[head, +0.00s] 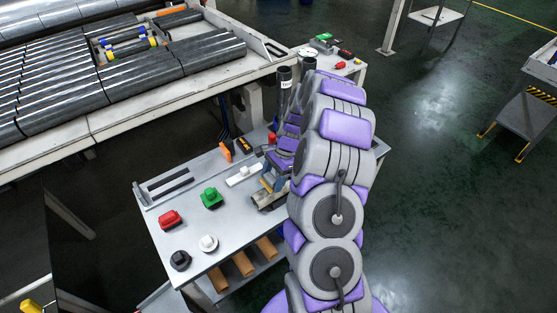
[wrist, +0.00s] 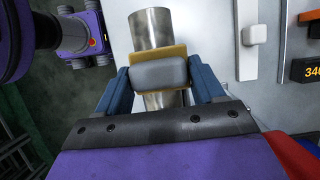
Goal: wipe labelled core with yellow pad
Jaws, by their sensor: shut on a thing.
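My gripper (wrist: 162,80), with blue fingers, is shut on a grey block that has the yellow pad (wrist: 178,54) on its far side. The pad lies across a metallic cylindrical core (wrist: 150,28), apparently touching it; exact contact is hidden behind the block. The core shows above and below the pad in the wrist view. In the head view the core (head: 266,203) lies on the grey bench, partly hidden by my gripper (head: 270,183) and arm. I cannot make out a label on the core.
A roller machine (head: 70,90) stands behind.

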